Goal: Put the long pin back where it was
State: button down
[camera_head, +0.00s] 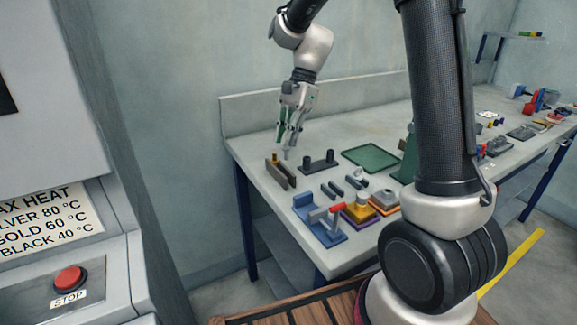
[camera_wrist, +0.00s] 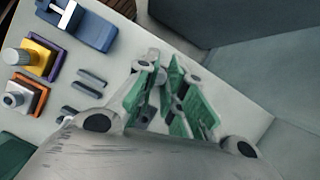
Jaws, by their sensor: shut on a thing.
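My gripper (camera_head: 289,143) is at the back left of the table, just above and behind a dark grooved block (camera_head: 284,176). It is shut on a slim grey piece, which I take to be the long pin (camera_head: 286,154); only a little of it shows below the fingers. In the wrist view my gripper (camera_wrist: 166,108) has green-padded fingers, which mostly hide the pin. A short brass-coloured peg (camera_head: 275,158) stands at the grooved block. A dark base with two upright posts (camera_head: 319,163) stands just right of my gripper.
A green tray (camera_head: 370,157) lies farther right. Several small dark bars (camera_head: 335,187) lie in front of the posts. A blue clamp (camera_head: 318,222) and purple-yellow and orange fixtures (camera_head: 361,214) stand near the front edge.

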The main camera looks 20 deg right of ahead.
aim_at(287, 158)
jog(key=shift+f, duration=3.5)
jog(key=shift+f, duration=0.1)
jog(key=shift+f, duration=0.1)
jog(key=c, duration=1.5)
grip_release()
